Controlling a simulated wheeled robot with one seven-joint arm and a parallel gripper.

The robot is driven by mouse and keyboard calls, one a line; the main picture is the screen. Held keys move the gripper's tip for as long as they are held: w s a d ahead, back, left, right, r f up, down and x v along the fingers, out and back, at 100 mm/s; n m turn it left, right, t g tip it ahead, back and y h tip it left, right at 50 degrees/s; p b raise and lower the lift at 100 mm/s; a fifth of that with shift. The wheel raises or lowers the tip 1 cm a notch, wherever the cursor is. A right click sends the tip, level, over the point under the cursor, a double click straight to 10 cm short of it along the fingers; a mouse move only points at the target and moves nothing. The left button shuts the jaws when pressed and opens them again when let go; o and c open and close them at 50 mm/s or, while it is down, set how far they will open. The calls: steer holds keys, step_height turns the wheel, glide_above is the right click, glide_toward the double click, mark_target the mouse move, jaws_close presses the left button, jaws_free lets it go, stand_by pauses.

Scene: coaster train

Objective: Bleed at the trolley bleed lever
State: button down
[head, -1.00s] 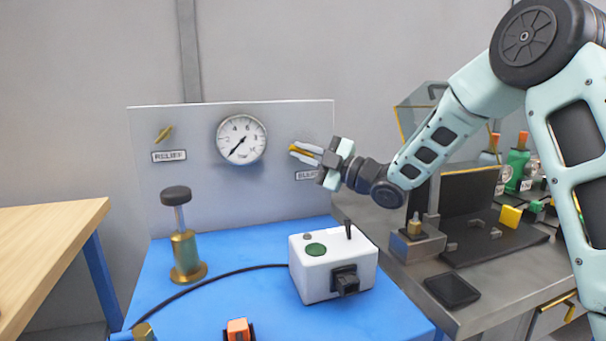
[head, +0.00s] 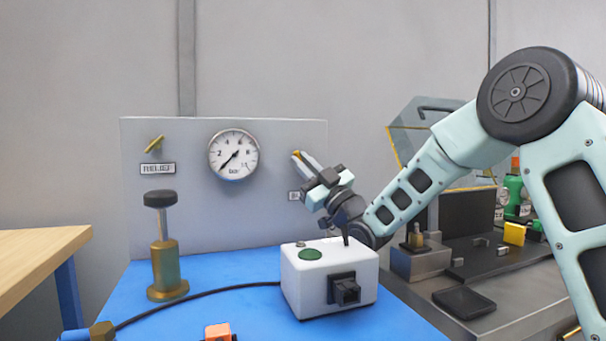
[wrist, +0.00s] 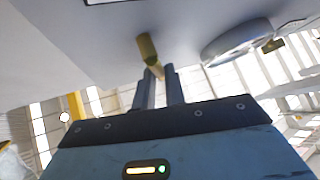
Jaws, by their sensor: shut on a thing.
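The bleed lever (head: 296,154) is a small brass handle on the right side of the grey panel (head: 200,210). It also shows in the wrist view as a brass stub (wrist: 148,48). My gripper (head: 304,160) comes from the lower right and points up and left. Its fingers (wrist: 159,80) are shut on the lever's end. The label below (head: 294,196) is mostly hidden by my gripper. The round pressure gauge (head: 233,155) sits left of the lever, its needle diagonal, lower left to upper right.
A brass relief lever (head: 155,143) is above the RELIEF label. A brass post with a black knob (head: 163,255) and a white box (head: 330,283) stand on the blue trolley top (head: 240,265). The box is close below my wrist. A grey bench (head: 500,300) is at right.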

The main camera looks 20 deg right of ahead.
stand_by(0.3)
steer(key=c, duration=1.5)
jaws_free()
steer(key=shift+o, duration=0.2)
step_height(320, 180, up, 10)
steer(key=p, duration=0.1)
steer(key=shift+p, duration=0.3)
